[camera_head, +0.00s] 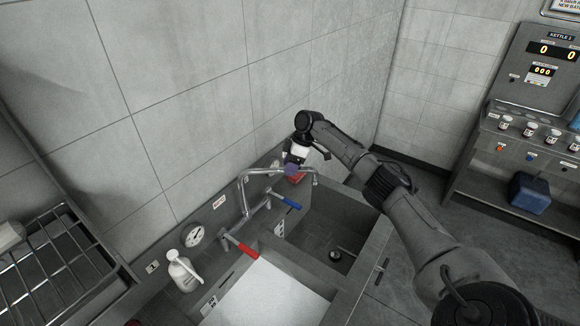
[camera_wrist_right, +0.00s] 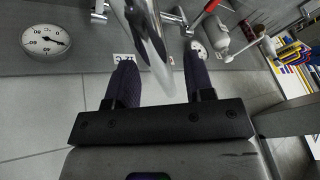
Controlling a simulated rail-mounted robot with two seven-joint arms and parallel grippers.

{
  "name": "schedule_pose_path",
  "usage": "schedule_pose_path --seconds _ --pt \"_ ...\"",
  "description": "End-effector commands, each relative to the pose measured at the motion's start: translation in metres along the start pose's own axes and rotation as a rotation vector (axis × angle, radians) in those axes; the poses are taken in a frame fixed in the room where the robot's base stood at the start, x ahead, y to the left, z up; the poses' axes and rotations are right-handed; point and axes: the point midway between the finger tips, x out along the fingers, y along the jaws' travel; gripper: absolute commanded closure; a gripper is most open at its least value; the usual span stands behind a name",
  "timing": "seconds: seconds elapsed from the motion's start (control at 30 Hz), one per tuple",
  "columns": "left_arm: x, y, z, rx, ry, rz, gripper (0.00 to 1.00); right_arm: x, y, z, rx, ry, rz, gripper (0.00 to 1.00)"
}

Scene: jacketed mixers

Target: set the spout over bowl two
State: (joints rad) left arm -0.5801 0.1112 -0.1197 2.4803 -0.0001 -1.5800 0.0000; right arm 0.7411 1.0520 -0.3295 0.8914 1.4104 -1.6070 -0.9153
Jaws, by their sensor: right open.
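The metal spout (camera_head: 262,172) rises behind the sink and reaches right, its down-turned tip near the back of the right-hand bowl (camera_head: 335,222). That bowl looks empty, with a drain in its floor. The left-hand bowl (camera_head: 270,297) shows a white surface. Small labels on the bowls are too small to read, so I cannot tell which is bowl two. My right gripper (camera_head: 293,168) is at the spout near its outer end. In the right wrist view, the spout (camera_wrist_right: 146,40) passes between the open, dark fingers of the gripper (camera_wrist_right: 158,72); contact is unclear. My left gripper is out of view.
A red lever (camera_head: 240,246) and a blue lever (camera_head: 287,202) stick out below the spout. A round gauge (camera_head: 194,236) and a white bottle (camera_head: 183,272) are left of them. A wire rack (camera_head: 55,265) stands far left. The wall is close behind the spout.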

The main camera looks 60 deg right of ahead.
Motion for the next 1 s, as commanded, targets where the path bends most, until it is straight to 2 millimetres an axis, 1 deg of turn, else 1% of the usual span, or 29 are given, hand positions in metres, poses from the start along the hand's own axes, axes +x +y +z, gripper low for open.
schedule_pose_path --seconds 0.17,0.4,0.6,0.7,0.8,1.0 --pt "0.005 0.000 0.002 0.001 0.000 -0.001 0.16 -0.023 0.001 0.000 0.000 0.004 0.005 0.52" --pt "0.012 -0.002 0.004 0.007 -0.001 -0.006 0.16 -0.071 0.001 0.000 0.000 0.005 0.005 0.52" --pt "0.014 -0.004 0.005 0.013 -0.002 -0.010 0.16 -0.106 0.000 0.000 0.000 0.004 0.003 0.52" --pt "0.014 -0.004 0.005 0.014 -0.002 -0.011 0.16 -0.119 0.000 -0.001 0.000 0.004 0.002 0.52" --pt "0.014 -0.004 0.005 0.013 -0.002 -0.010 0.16 -0.128 0.000 0.000 0.000 0.002 0.003 0.52" --pt "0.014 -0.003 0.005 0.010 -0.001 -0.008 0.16 -0.135 0.000 0.000 0.000 0.001 0.000 0.52"
